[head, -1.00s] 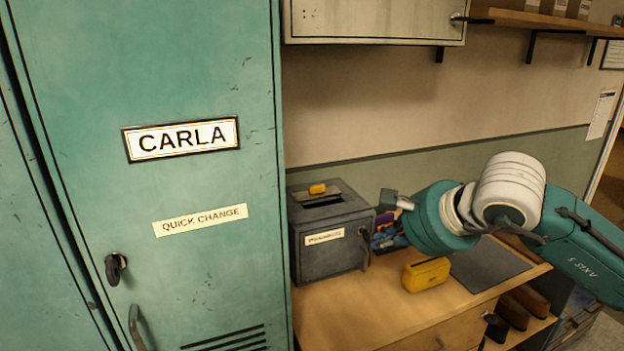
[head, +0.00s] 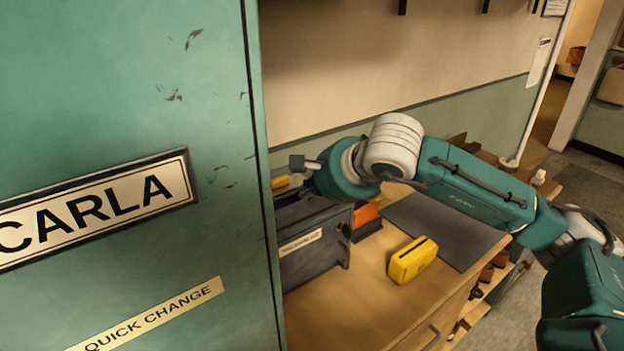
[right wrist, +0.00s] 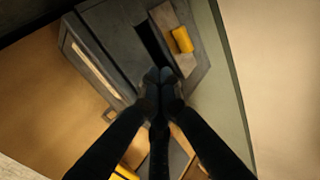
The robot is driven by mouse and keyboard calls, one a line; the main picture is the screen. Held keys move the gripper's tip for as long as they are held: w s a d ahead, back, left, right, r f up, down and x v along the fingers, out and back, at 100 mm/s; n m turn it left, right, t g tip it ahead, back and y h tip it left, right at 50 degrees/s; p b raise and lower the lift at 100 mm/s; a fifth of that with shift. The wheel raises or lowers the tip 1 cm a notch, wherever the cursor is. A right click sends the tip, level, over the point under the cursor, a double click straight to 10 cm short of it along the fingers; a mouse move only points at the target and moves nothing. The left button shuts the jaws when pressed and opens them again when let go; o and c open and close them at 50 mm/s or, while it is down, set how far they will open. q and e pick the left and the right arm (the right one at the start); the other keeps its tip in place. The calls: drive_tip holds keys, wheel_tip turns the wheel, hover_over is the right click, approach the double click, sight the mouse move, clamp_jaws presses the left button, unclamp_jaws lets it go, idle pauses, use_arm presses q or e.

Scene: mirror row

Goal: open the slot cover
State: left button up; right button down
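The grey metal box (head: 308,262) stands on the wooden desk, partly hidden by the green locker. In the right wrist view its top shows a dark slot (right wrist: 150,42) beside a lighter grey plate with a yellow tab (right wrist: 181,40). The yellow tab also shows in the head view (head: 280,182). The plate looks like the slot cover, and part of the slot is uncovered. My right gripper (right wrist: 160,76) is over the box top, its fingertips together at the slot's near end. I cannot tell whether they touch. My left gripper is out of view.
The green locker (head: 215,215) with the CARLA sign rises close on the left. A yellow slotted box (head: 412,260) and a dark mat (head: 440,228) lie on the desk (head: 350,310). An orange item (head: 366,214) is beside the grey box. The wall is behind.

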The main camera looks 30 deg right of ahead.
sight(282, 187)
drive_tip(key=p+x, duration=0.1)
drive_tip(key=x, duration=0.3)
drive_tip(key=shift+w, duration=0.2)
drive_tip(key=w+p, duration=0.2)
drive_tip(key=w, duration=0.1)
drive_tip(key=shift+w+a+f, duration=0.15)
drive_tip(key=shift+w+a, duration=0.05)
drive_tip(key=shift+a, duration=0.05)
drive_tip(key=shift+w+a+f, duration=0.1)
drive_tip(key=shift+w+f, duration=0.05)
drive_tip(key=shift+w, duration=0.4)
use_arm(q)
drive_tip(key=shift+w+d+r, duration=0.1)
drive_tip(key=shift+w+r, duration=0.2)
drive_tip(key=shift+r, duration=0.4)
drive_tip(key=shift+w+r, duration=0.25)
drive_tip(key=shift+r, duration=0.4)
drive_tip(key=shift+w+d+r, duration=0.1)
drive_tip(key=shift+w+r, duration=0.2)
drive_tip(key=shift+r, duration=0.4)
use_arm(e)
drive_tip(key=shift+w+a+f+b, duration=0.1)
drive_tip(key=shift+w+f+b, duration=0.1)
drive_tip(key=shift+w+b, duration=0.45)
drive_tip(key=shift+b, duration=0.3)
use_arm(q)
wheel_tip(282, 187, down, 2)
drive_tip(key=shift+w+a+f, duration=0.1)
use_arm(e)
drive_tip(key=shift+r, duration=0.15)
